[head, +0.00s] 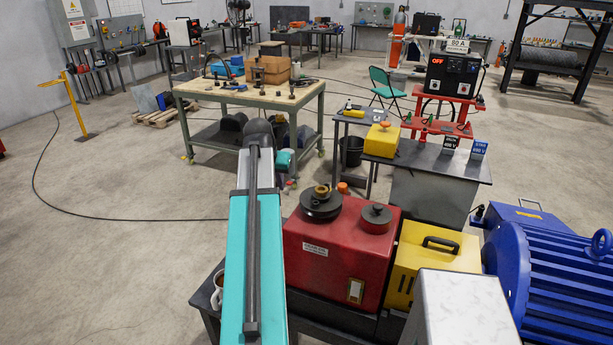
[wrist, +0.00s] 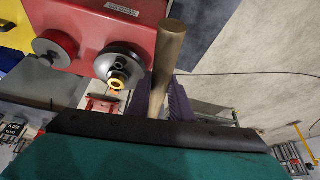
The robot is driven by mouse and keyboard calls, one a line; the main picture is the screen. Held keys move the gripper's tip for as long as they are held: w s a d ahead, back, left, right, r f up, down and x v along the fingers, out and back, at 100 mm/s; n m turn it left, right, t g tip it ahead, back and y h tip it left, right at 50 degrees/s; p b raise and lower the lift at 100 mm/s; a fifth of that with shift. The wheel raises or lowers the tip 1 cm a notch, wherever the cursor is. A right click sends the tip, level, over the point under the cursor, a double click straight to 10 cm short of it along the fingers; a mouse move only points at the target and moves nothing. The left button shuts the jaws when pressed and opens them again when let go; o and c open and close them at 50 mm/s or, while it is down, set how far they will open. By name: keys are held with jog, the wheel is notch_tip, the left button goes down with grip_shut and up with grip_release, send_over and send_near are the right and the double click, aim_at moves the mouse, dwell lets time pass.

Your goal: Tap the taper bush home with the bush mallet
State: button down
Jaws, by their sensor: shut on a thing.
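The brass-coloured taper bush (head: 321,190) sits at the centre of the larger dark pulley (head: 321,206) on top of the red machine. In the wrist view, which looks upside down, the bush (wrist: 117,79) shows as a bright ring on the pulley (wrist: 122,60). My gripper (wrist: 160,103) is shut on a round wooden handle (wrist: 168,55), taken to be the bush mallet's. The handle passes close to the pulley in the picture; whether they touch I cannot tell. The mallet's head is not visible. In the head view my arm hides the fingers.
The red machine (head: 325,253) carries a smaller dark pulley (head: 375,217). A yellow box (head: 428,265) and a large blue motor (head: 540,265) stand to its right. A workbench (head: 250,95) with tools stands behind. The concrete floor at left is mostly clear, with a cable across it.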

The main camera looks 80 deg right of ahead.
jog(key=s+d+r+m+g, duration=0.1)
jog(key=s+d+m, duration=0.1)
jog(key=s, duration=0.7)
jog(key=shift+s+d+r+p, duration=0.35)
jog(key=shift+s+d+p, duration=0.05)
jog(key=shift+d, duration=0.1)
jog(key=shift+a+f, duration=0.1)
jog(key=shift+b, duration=0.3)
jog(key=shift+f+b, duration=1.65)
jog(key=shift+f, duration=1.8)
notch_tip(320, 180, up, 5)
jog(key=p, duration=0.3)
jog(key=shift+s+r, duration=0.1)
